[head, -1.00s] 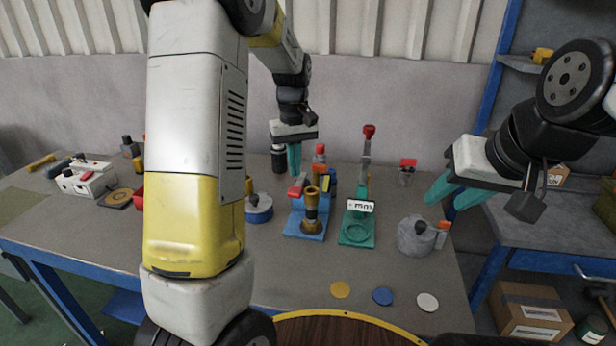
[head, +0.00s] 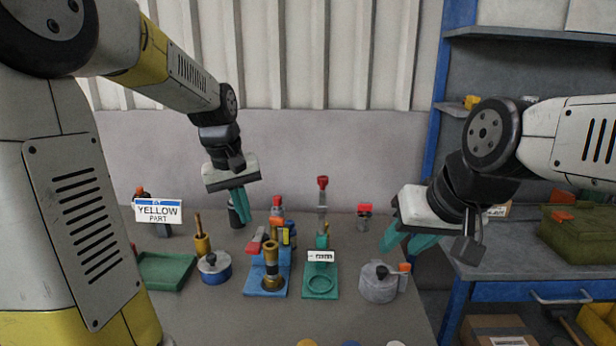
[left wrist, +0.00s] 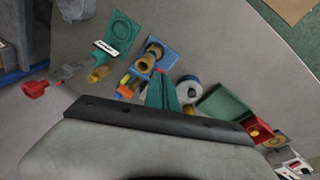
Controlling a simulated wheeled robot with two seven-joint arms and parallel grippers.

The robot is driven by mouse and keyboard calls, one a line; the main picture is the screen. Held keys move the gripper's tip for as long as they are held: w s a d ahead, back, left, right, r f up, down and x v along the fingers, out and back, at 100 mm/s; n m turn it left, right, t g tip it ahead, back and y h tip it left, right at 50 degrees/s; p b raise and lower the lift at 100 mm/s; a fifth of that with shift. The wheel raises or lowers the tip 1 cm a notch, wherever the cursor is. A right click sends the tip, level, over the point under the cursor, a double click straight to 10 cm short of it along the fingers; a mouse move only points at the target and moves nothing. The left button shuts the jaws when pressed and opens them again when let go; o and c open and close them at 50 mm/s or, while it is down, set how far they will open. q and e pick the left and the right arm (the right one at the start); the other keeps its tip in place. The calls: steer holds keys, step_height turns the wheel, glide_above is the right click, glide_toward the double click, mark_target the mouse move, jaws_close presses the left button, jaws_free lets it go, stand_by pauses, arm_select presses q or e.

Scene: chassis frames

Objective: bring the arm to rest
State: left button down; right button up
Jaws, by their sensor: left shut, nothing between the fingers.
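My left gripper (head: 243,215) has its teal fingers pressed together with nothing between them, pointing down. In the head view it hangs above the back of the grey bench, in front of a dark cylinder. Its fingers also show in the left wrist view (left wrist: 161,94), empty, with the blue fixture (left wrist: 167,57) beyond them. My right gripper (head: 408,243) is at the right of the head view, its two teal fingers apart and empty, pointing down-left past the bench's right side.
On the bench stand the blue fixture (head: 267,285) with a brass part, a green fixture (head: 321,288), a grey round pot (head: 378,286), a blue round piece (head: 215,269) and a green tray (head: 167,270). A blue-framed shelf (head: 443,110) rises right.

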arm_select(q)
steer(key=s+d+r+m+t, duration=0.1)
steer(key=s+r+m+t, duration=0.1)
steer(key=s, duration=0.6)
steer(key=s+r+m+t, duration=0.2)
steer(key=s, duration=0.7)
steer(key=shift+d+h, duration=0.4)
steer(key=shift+r, duration=0.1)
stand_by(0.5)
